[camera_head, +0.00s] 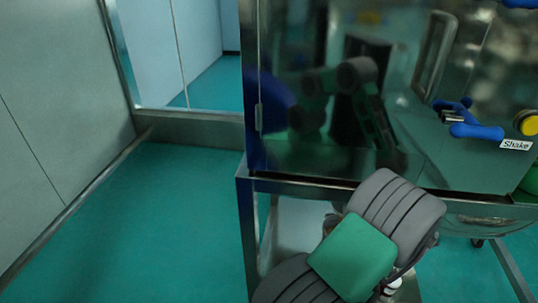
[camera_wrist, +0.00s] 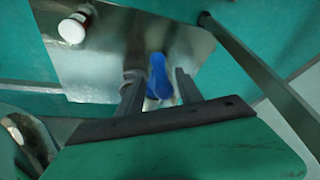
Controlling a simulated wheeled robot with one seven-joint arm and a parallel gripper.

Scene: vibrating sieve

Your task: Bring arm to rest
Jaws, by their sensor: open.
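My gripper (camera_wrist: 157,76) shows in the wrist view with its two dark fingers apart. A blue object (camera_wrist: 158,70) appears in the gap between the fingers; I cannot tell how far beyond them it lies, and the fingers do not close on it. In the head view my grey and green arm is folded in front of the machine at the lower right, and it hides my gripper.
A steel machine cabinet (camera_head: 300,160) with blue handles (camera_head: 476,131), a yellow knob (camera_head: 527,122) and a "Shake" label (camera_head: 515,145) stands on a metal frame (camera_head: 245,220). A white-capped bottle (camera_wrist: 73,28) is on a metal surface (camera_wrist: 110,50). Green floor (camera_head: 150,220) at left is clear.

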